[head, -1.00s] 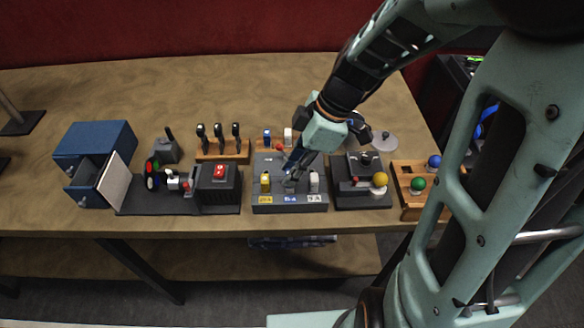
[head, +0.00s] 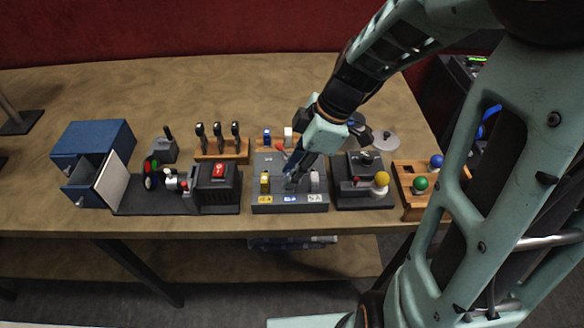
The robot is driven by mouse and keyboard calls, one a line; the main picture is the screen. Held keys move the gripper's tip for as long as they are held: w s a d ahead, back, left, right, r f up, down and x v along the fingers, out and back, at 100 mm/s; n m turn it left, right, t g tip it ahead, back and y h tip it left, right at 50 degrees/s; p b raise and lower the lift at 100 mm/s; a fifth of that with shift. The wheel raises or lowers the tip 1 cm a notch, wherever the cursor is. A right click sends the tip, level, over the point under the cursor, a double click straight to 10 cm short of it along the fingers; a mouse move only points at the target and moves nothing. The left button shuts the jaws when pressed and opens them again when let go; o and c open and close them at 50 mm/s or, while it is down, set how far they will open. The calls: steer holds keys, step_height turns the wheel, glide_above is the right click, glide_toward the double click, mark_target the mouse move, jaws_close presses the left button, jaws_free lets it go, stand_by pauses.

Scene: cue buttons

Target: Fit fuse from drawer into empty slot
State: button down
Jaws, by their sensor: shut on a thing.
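The dark grey fuse box (head: 262,208) stands near the front edge of the table. A yellow fuse (head: 265,182) stands in its left position and a whitish fuse (head: 314,182) in its right one. Its front carries yellow, blue and white labels. My gripper (head: 291,182) points down at the middle position, between the two fuses. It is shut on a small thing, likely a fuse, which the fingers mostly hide. Whether this thing is seated in the slot cannot be told. The blue drawer cabinet (head: 98,138) at the far left has a drawer (head: 82,192) pulled open.
A wooden rack behind the box holds a blue fuse (head: 267,136) and a white one (head: 288,136). A wooden ball tray (head: 412,205) is further right.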

stand_by(0.4)
steer(key=c, duration=1.5)
jaws_free()
steer(key=shift+f, duration=0.1)
steer(key=shift+o, duration=0.2)
steer(key=shift+r+p, duration=2.05)
steer(key=shift+r, duration=1.5)
